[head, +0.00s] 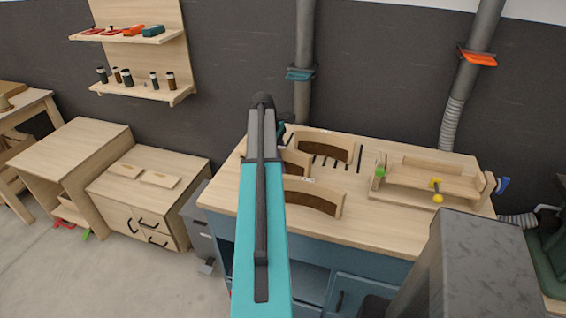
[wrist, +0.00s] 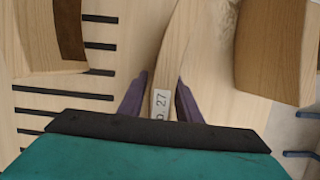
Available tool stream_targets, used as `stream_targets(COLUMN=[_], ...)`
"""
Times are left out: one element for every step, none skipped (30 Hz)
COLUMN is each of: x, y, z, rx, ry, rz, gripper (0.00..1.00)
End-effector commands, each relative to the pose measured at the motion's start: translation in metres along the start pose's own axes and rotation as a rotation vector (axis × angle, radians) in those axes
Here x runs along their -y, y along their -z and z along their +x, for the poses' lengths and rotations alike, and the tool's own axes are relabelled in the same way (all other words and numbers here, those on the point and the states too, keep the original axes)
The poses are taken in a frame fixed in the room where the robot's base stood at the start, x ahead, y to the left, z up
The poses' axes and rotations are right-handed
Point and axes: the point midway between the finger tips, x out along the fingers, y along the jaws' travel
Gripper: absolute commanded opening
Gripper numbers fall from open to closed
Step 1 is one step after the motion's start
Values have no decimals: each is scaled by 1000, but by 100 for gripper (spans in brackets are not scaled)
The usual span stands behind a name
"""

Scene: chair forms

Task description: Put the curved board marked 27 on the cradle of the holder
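The curved board marked 27 (wrist: 164,75) shows edge-on in the wrist view, its white label between my gripper's (wrist: 162,92) two purple fingers. The fingers stand on either side of it, with a narrow gap at the left; I see no clear grip. In the head view my teal arm covers the gripper and part of the middle board (head: 297,162). The wooden holder (head: 400,198) stands at the bench's right, its cradle (head: 432,181) empty between end pieces, with a yellow knob and a blue handle.
Other curved boards stand close by, one behind (head: 325,146) and one in front (head: 312,198). The bench top (head: 375,226) has dark slots near the boards and clear room before the holder. A grey duct pipe (head: 462,90) rises behind it.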

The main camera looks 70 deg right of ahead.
Motion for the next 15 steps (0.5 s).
stream_targets(x=[0,0,0,0,0,0,0,0,0,0,0,0,0,0,0], y=[0,0,0,0,0,0,0,0,0,0,0,0,-1,-1,0], z=[0,0,0,0,0,0,0,0,0,-1,-1,-2,-3,-4,-5], rx=[0,0,0,0,0,0,0,0,0,0,0,0,0,0,-1], ry=[0,0,0,0,0,0,0,0,0,0,0,-1,-1,-1,-1], rz=[0,0,0,0,0,0,0,0,0,0,0,0,0,0,0], gripper=[37,37,37,37,37,37,37,37,37,37,37,37,37,37,37])
